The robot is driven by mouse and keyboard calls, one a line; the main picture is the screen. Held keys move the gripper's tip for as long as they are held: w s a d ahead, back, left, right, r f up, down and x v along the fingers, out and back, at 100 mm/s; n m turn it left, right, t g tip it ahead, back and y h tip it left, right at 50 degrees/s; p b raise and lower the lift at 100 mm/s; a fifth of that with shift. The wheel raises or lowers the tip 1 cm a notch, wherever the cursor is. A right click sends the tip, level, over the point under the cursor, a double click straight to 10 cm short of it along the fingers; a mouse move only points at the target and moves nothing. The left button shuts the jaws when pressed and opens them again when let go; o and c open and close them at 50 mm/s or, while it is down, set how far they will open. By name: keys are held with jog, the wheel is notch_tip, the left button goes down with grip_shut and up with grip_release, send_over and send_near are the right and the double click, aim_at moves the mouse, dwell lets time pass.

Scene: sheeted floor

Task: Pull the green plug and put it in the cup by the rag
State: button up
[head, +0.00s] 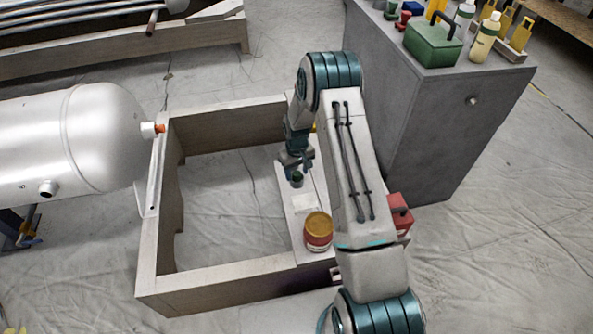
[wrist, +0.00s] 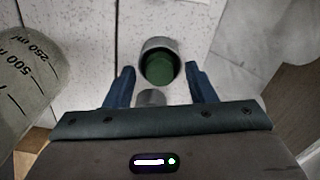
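A dark green round piece (wrist: 159,68), which looks like the green plug, sits inside a small metal cup (wrist: 148,44) in the wrist view. In the head view the small cup (head: 297,181) stands on the pale board, just below my gripper (head: 296,165). My gripper (wrist: 161,84) is open, with its two blue fingers apart on either side of the near part of the cup and nothing clearly held. A short grey cylinder (wrist: 151,97) shows between the fingers. I cannot make out a rag for certain; a white flat patch (head: 303,201) lies near the cup.
A red and yellow tin (head: 318,230) stands on the board, nearer than the cup. A marked beaker (wrist: 25,75) is close at left in the wrist view. A silver tank (head: 75,140) with an orange plug (head: 160,128) is left. A grey cabinet (head: 440,120) stands right.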

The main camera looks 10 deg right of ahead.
notch_tip(320, 180, up, 14)
jog(key=p, duration=0.4)
jog(key=s+r+p, duration=0.4)
jog(key=r+p, duration=0.1)
jog(key=r, duration=0.6)
jog(key=s+r+m+t+p, duration=0.1)
jog(key=s+r+p, duration=0.3)
jog(key=r, duration=0.7)
jog(key=s+r+p, duration=0.4)
jog(key=r+p, duration=0.1)
jog(key=r, duration=0.6)
jog(key=s+r+m+t+p, duration=0.1)
jog(key=s+r+m+p, duration=0.1)
jog(key=s+r+p, duration=1)
jog(key=s+r, duration=0.6)
jog(key=s, duration=0.1)
jog(key=shift+s+r+t, duration=0.3)
jog(key=shift+t, duration=0.1)
